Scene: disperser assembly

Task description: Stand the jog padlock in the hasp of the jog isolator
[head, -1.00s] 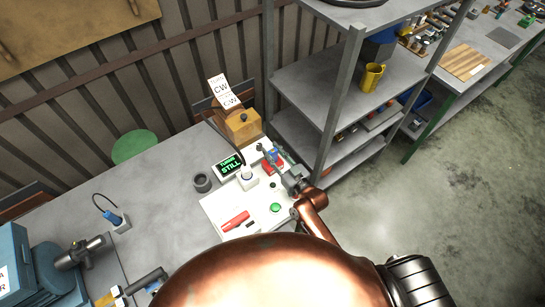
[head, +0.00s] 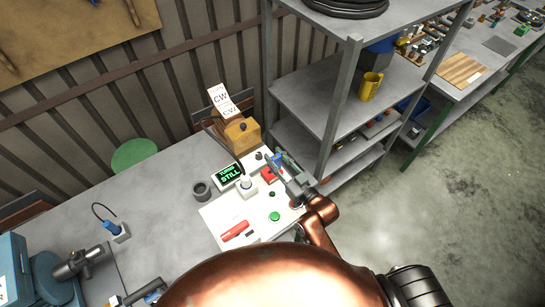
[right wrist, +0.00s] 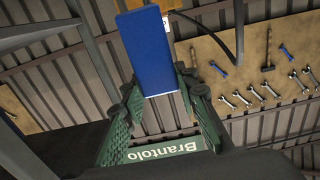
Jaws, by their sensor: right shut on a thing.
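A blue block-like body, which I take for the jog padlock (right wrist: 147,52), is held between the green-sided fingers of my right gripper (right wrist: 155,95) in the right wrist view. In the head view my right gripper (head: 281,160) reaches over the far right corner of the white panel, with a little blue showing at its tips. A red part (head: 268,174), probably the jog isolator, sits on the panel just left of and below the fingers. The gripper partly covers that area, so the hasp cannot be made out. The padlock appears apart from the red part. My left gripper is not in view.
The white panel (head: 215,215) carries a display reading STILL (head: 230,176), a white knob (head: 246,186), a green button (head: 274,216) and a red handle-like piece (head: 235,231). A wooden box (head: 242,134) stands behind. A metal shelf (head: 318,92) rises close to the right.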

